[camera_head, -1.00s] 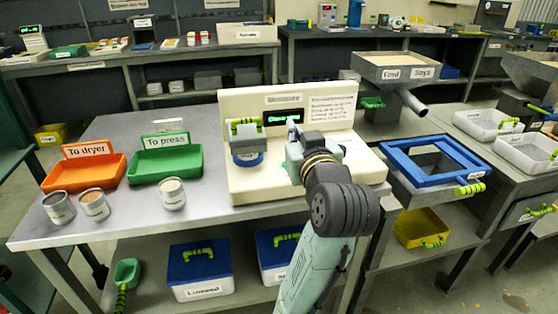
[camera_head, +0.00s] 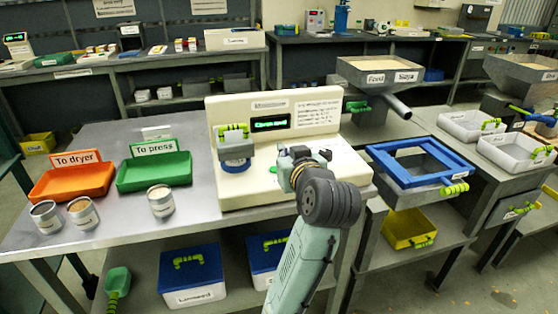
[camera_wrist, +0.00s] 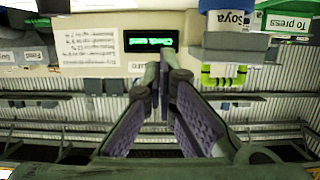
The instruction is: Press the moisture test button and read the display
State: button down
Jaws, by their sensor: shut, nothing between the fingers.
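The cream moisture tester (camera_head: 240,108) stands on the grey table. Its dark display (camera_head: 269,123) is lit with green text; in the wrist view the display (camera_wrist: 151,41) seems to read "Check seed". A green spot, apparently the test button (camera_head: 273,168), shows on the tester's base just left of my gripper (camera_head: 290,158). My gripper is shut and empty, low over the base; whether it touches the base cannot be told. In the wrist view my gripper's fingers (camera_wrist: 158,70) reach toward the display panel.
A sample cup with a blue band (camera_head: 237,165) sits under the tester's green-handled head (camera_head: 233,133). An orange tray (camera_head: 70,184), a green tray (camera_head: 153,173) and small cans (camera_head: 161,201) stand to the left. A blue frame (camera_head: 420,162) is to the right.

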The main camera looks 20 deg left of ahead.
jog(key=p+x, duration=0.1)
jog(key=x, duration=0.4)
jog(key=shift+w+a, duration=0.25)
jog(key=shift+a, duration=0.05)
notch_tip(320, 180, down, 3)
jog(key=shift+s+d+r, duration=0.1)
jog(key=shift+d, duration=0.05)
jog(key=shift+f, duration=0.65)
jog(key=shift+f+b, duration=0.5)
jog(key=shift+f, duration=0.55)
jog(key=shift+r+p, duration=0.6)
jog(key=r+p, duration=0.1)
jog(key=r, duration=0.1)
jog(key=r+p, duration=0.2)
jog(key=shift+s+d, duration=0.2)
jog(key=b+v, duration=0.2)
jog(key=v, duration=0.7)
jog(key=shift+s, duration=0.3)
